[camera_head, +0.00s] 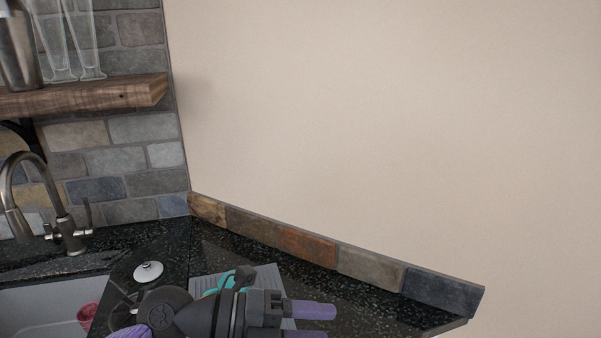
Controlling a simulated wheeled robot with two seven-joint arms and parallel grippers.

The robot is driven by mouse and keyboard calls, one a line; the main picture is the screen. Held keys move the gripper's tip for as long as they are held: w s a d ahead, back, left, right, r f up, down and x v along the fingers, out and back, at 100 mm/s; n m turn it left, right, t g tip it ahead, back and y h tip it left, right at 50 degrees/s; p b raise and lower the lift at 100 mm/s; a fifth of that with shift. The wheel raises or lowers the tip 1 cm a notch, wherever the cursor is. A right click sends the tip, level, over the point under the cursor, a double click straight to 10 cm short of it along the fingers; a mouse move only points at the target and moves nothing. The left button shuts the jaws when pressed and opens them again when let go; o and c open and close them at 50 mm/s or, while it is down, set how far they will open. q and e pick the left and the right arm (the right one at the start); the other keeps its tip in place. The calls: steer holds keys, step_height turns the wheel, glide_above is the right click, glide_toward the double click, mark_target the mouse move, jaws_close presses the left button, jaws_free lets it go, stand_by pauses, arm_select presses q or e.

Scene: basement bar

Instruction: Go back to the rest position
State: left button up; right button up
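My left gripper (331,323) is at the bottom centre of the head view, over the dark counter, with its arm coming in from the lower left. It points to the right. Its two purple fingers are apart, with a gap between them and nothing seen in it. The lower finger is partly cut off by the bottom edge of the picture. My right gripper is out of view.
The black speckled counter (230,251) meets a wall with a stone edging. A grey ridged mat (270,277) and a teal item (211,292) lie behind my gripper. A white stopper (148,271), a tap (62,222) and a sink holding a red cup (87,314) are left.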

arm_select(q)
steer(key=w+a+r+n+t+h, duration=0.25)
steer(key=r+n+t, duration=0.35)
steer(key=n+t, duration=0.65)
steer(key=w+a+f+n+t+y, duration=0.2)
steer(key=a+f+n+t+y, duration=0.2)
steer(key=a+n+t+y, duration=0.5)
steer(key=s+a+f+n+g+y, duration=0.3)
steer(key=a+f+n+g+y, duration=0.1)
steer(key=f+n+g+y, duration=0.55)
steer(key=s+f+g, duration=1)
steer(key=s+f, duration=0.3)
steer(key=s, duration=0.5)
step_height(320, 180, down, 19)
steer(key=s+a+g+b, duration=0.1)
steer(key=s+g, duration=0.1)
steer(key=s+a+f+b, duration=0.1)
steer(key=s+a+f, duration=0.1)
steer(key=s+f, duration=0.9)
steer(key=shift+s+a+f+g, duration=0.15)
steer(key=shift+s+a+g, duration=0.25)
steer(key=shift+s, duration=0.85)
